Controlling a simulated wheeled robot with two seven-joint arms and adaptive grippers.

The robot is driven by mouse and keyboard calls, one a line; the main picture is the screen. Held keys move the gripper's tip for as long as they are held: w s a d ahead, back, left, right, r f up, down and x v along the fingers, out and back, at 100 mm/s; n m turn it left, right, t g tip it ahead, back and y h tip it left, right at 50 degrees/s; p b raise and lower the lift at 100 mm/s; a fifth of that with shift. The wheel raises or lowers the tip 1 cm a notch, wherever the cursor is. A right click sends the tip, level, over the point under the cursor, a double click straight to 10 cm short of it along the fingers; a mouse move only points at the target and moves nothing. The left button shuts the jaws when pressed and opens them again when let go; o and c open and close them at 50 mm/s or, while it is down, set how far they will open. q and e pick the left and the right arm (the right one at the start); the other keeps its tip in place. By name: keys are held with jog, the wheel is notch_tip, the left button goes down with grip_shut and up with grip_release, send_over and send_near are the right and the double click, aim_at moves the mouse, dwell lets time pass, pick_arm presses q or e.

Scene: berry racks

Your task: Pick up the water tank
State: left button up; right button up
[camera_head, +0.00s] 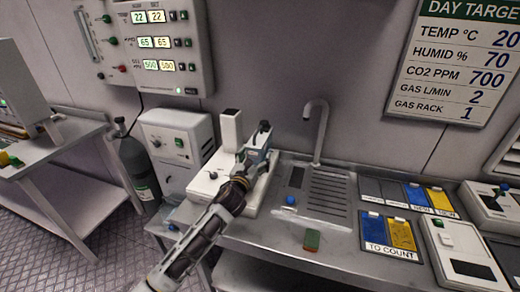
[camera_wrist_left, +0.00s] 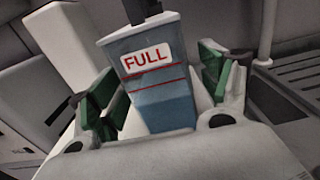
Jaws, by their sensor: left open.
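The water tank (camera_wrist_left: 158,95) is a blue translucent box with a "FULL" label and red lines; it stands upright in the left wrist view and has a dark top. In the head view the tank (camera_head: 259,154) shows small at the end of my left arm, by a white machine. My left gripper (camera_wrist_left: 160,92) is open, with its green-padded fingers on either side of the tank. Gaps show between the pads and the tank's sides. In the head view my left gripper (camera_head: 250,165) partly hides the tank. My right gripper is not in view.
The white machine (camera_head: 231,128) stands behind my gripper. A sink with a tap (camera_head: 318,125) and drain grid (camera_head: 328,190) lies to the right. A green-and-orange sponge (camera_head: 312,240) lies at the counter's front. Blue and yellow trays (camera_head: 402,235) are further right.

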pick_arm(q)
jog(key=shift+x, duration=2)
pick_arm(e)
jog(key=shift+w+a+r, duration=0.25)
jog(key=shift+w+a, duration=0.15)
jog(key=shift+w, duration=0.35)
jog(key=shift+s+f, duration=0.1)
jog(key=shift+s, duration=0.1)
pick_arm(q)
jog(key=c, duration=1.4)
jog(key=shift+r, duration=0.1)
jog(key=shift+c, duration=0.7)
jog(key=shift+r, duration=0.1)
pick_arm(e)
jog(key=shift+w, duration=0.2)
